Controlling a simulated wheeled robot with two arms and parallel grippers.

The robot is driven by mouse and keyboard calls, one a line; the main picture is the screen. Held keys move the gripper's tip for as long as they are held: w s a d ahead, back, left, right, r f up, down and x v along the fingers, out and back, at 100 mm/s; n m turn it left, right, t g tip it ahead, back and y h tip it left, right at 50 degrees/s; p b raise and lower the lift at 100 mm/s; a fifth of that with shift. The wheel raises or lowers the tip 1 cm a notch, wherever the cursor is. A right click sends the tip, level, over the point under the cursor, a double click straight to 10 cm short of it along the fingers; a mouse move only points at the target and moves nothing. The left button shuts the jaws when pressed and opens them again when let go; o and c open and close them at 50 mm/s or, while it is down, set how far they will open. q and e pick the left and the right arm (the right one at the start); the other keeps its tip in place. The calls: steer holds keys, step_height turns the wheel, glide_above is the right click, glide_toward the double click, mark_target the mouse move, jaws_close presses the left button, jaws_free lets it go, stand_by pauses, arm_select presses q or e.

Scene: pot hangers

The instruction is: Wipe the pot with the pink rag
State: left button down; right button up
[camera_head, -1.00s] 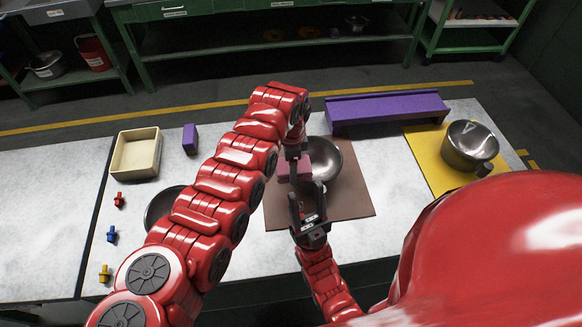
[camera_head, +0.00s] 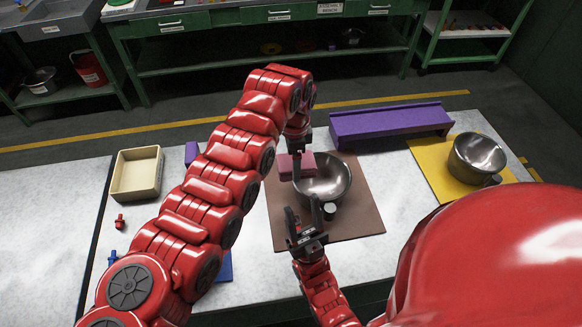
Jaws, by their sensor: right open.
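A shiny metal pot (camera_head: 335,178) sits on a brown mat, its short dark handle (camera_head: 330,211) towards the front. The pink rag (camera_head: 306,161) is at the pot's upper left rim, partly covered by my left gripper. My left gripper (camera_head: 297,168) points down with its dark fingers at the rag and appears shut on it; the fingertips are hard to make out. Whether the rag touches the pot is unclear. My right gripper (camera_head: 303,219) is open and empty, with its fingers just left of the handle and in front of the pot.
A second metal pot (camera_head: 476,157) stands on a yellow mat (camera_head: 432,172) at right. A purple shelf-like block (camera_head: 390,123) lies behind. A beige bin (camera_head: 136,174) and small red (camera_head: 120,222) and blue clips (camera_head: 114,257) are at left. My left arm hides much of the table's middle-left.

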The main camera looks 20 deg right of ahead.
arm_select(q)
steer(key=shift+s+r, duration=0.1)
steer(key=shift+r, duration=0.5)
steer(key=shift+r, duration=0.1)
step_height(320, 180, up, 2)
steer(key=shift+r+p, duration=0.5)
steer(key=shift+r, duration=1.45)
steer(key=shift+f, duration=0.1)
